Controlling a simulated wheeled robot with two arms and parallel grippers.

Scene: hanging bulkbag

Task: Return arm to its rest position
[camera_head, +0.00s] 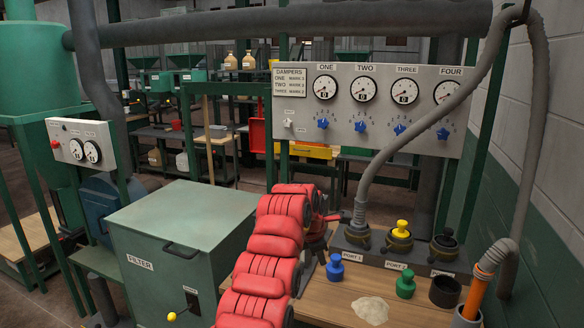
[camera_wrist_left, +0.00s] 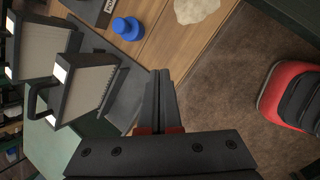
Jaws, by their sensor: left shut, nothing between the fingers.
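My left arm, with red padded covers, rises from the bottom middle of the head view and bends over near the bench. Its gripper is mostly hidden behind the arm there. In the left wrist view my left gripper (camera_wrist_left: 160,74) is shut, its fingers together with nothing between them. It hangs over the edge of the wooden bench (camera_head: 315,300), apart from the blue plug (camera_head: 335,267), which also shows in the wrist view (camera_wrist_left: 128,28). My right gripper is in neither view.
The green filter box (camera_head: 180,220) stands left of my arm. The damper panel (camera_head: 365,105) is behind it. A grey hose (camera_head: 400,140) drops to the ports. A green plug (camera_head: 405,284) and pale powder (camera_head: 370,310) are on the bench. Brown floor (camera_wrist_left: 225,105) shows beside the bench.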

